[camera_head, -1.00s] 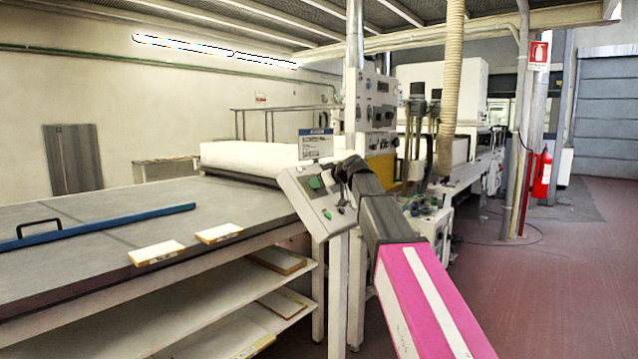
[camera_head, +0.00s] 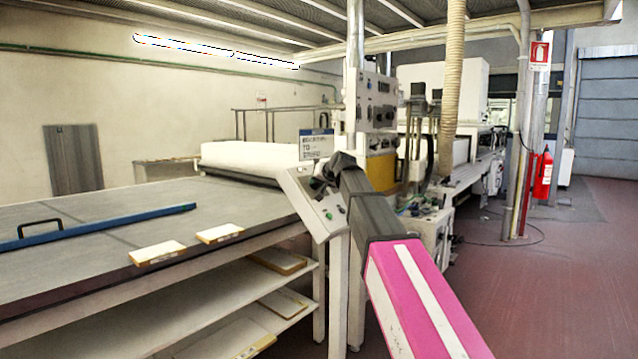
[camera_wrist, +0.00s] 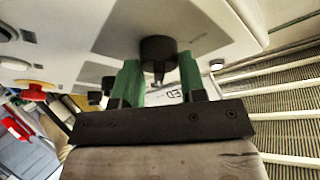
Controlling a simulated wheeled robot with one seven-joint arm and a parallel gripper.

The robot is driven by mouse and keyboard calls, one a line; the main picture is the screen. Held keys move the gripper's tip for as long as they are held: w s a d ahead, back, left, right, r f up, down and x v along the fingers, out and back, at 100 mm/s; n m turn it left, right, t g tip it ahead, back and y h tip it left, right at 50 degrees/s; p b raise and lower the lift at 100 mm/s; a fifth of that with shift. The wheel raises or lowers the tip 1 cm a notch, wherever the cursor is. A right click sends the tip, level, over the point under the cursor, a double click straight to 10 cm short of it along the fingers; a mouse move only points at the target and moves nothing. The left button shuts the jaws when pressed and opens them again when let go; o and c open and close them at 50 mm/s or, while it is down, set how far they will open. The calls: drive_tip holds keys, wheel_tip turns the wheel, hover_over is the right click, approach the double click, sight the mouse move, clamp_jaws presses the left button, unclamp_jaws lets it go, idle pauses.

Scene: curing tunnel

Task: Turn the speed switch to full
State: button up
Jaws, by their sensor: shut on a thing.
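The speed switch (camera_wrist: 158,52) is a dark round knob on a grey plate of the pale control box, at the centre of the wrist view. My gripper (camera_wrist: 158,82) has green fingers on either side of it and is shut on it. A pointer-like part shows at the knob's lower edge; its setting cannot be read. In the head view the control box (camera_head: 325,222) stands at the conveyor's right front corner, and my gripper (camera_head: 322,182) is at its upper part, hiding the switch.
A red button (camera_wrist: 35,88) and other dark controls (camera_wrist: 97,97) sit left of the switch in the wrist view. A small sign (camera_head: 316,146) stands above the box. The conveyor table (camera_head: 90,225) lies left, with boards (camera_head: 157,253) on it.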

drive_tip(key=shift+m+h, duration=0.4)
drive_tip(key=shift+m, duration=0.3)
drive_tip(key=o, duration=0.9)
drive_tip(key=v, duration=1)
drive_tip(key=shift+s+d+r, duration=0.2)
drive_tip(key=shift+s, duration=0.1)
